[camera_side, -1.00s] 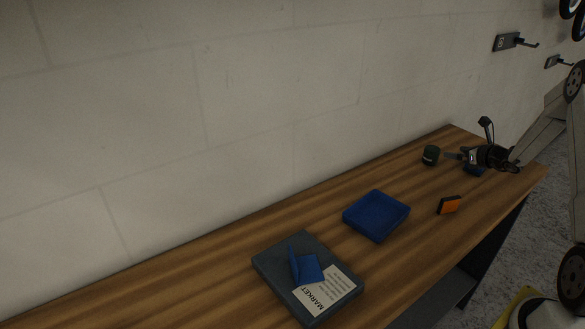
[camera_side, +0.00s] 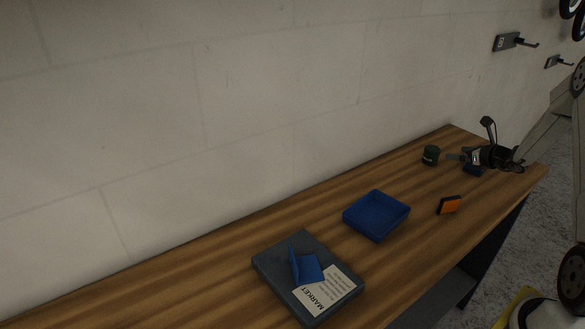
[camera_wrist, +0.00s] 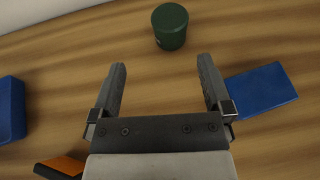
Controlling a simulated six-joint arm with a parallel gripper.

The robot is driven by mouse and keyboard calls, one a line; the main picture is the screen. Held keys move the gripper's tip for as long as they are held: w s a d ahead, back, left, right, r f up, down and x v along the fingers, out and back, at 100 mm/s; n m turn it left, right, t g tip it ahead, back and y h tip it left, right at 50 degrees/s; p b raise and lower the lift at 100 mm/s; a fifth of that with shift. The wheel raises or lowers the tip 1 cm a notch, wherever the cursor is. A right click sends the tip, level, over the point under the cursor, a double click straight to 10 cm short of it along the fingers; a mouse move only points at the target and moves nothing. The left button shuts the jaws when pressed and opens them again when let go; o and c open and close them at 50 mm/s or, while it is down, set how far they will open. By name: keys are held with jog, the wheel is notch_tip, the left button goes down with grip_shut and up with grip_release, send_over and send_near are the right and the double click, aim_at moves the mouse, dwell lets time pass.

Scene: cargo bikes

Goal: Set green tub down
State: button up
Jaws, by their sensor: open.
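The green tub (camera_side: 431,155) stands upright on the wooden bench near its far right end. In the wrist view the tub (camera_wrist: 170,27) is beyond my fingertips, roughly centred between them and apart from both. My gripper (camera_side: 458,156) is open and empty, low over the bench to the right of the tub. In the wrist view my gripper (camera_wrist: 161,68) shows its two fingers spread wide with bare wood between them.
A blue tray (camera_side: 376,214) and an orange and black block (camera_side: 449,205) lie nearer. A grey board (camera_side: 268,262) holds a blue angled piece and a MARKET label. A flat blue item (camera_wrist: 262,88) lies right of my fingers. The wall runs behind the bench.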

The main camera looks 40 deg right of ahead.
jog(key=a+n+g+y, duration=0.2)
jog(key=a+n, duration=0.3)
jog(key=a, duration=0.3)
jog(key=a+n+g+y, duration=0.2)
jog(key=a+n, duration=0.3)
jog(key=a, duration=0.4)
jog(key=a+r+n+g+y, duration=0.1)
jog(key=a+n+g, duration=0.1)
jog(key=a+n, duration=0.3)
jog(key=shift+w+a+g+y, duration=0.2)
jog(key=shift+a, duration=0.7)
jog(key=shift+w+a+g+y, duration=0.2)
jog(key=shift+a, duration=0.7)
jog(key=s+a+r+n+g+h, duration=0.1)
jog(key=s+a+n+g+h, duration=0.1)
jog(key=s+a+n, duration=0.4)
jog(key=s+a+r+n+g+h, duration=0.1)
jog(key=s+a+n, duration=0.6)
jog(key=n, duration=0.9)
jog(key=a+h, duration=0.1)
jog(key=a, duration=0.2)
jog(key=shift+a+r+g, duration=0.25)
jog(key=shift+a+g, duration=0.1)
jog(key=shift+g, duration=0.05)
